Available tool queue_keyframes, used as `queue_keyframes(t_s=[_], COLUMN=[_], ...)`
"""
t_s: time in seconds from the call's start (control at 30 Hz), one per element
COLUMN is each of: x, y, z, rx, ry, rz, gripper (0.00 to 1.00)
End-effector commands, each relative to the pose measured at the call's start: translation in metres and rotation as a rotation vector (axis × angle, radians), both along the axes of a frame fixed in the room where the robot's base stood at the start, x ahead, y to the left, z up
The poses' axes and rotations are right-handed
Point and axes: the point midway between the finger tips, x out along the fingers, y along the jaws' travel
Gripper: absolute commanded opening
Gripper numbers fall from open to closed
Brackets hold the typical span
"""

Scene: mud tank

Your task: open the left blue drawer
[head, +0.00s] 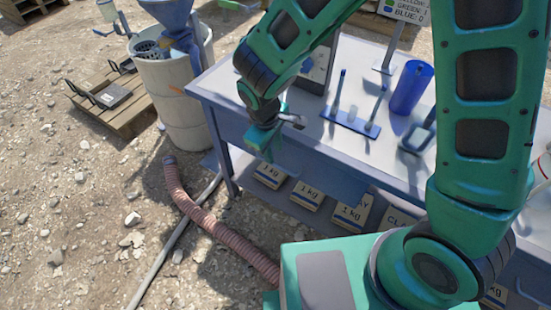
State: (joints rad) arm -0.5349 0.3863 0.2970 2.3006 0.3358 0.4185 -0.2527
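A blue-grey workbench (222,88) stands across the middle of the head view. Below its top, a blue drawer front (330,178) shows on the near side, partly behind my arm. Its handle is not clear to see, and I cannot tell whether the drawer is shut or pulled out a little. My gripper (265,143) points down at the bench's near edge, by the left part of the drawer front. Its fingertips are too small and hidden to tell if they are open or touching anything.
On the bench stand a blue cup (409,88) and a blue stand (350,122). Several 1 kg boxes (307,193) sit on the lower shelf. A ribbed hose (205,213), a pale barrel (182,95) and a pallet (122,112) lie left. Gravel at lower left is partly free.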

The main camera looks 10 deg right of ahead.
Motion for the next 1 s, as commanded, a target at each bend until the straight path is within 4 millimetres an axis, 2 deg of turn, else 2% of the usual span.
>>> queue_keyframes(t_s=[0.2,0.4,0.6,0.87,0.9,1.0], x=[0.004,0.008,0.01,0.01,0.01,0.01], y=[-0.003,-0.006,-0.007,-0.007,-0.007,-0.007], z=[-0.037,-0.059,-0.069,-0.069,-0.069,-0.069], rx=[-0.002,0.0,0.0,0.0,0.0,0.0], ry=[0.003,0.002,0.0,-0.001,-0.001,-0.001], rz=[0.001,0.002,0.002,0.002,0.002,0.002], gripper=[0.28,0.28,0.28,0.28,0.23,0.0])
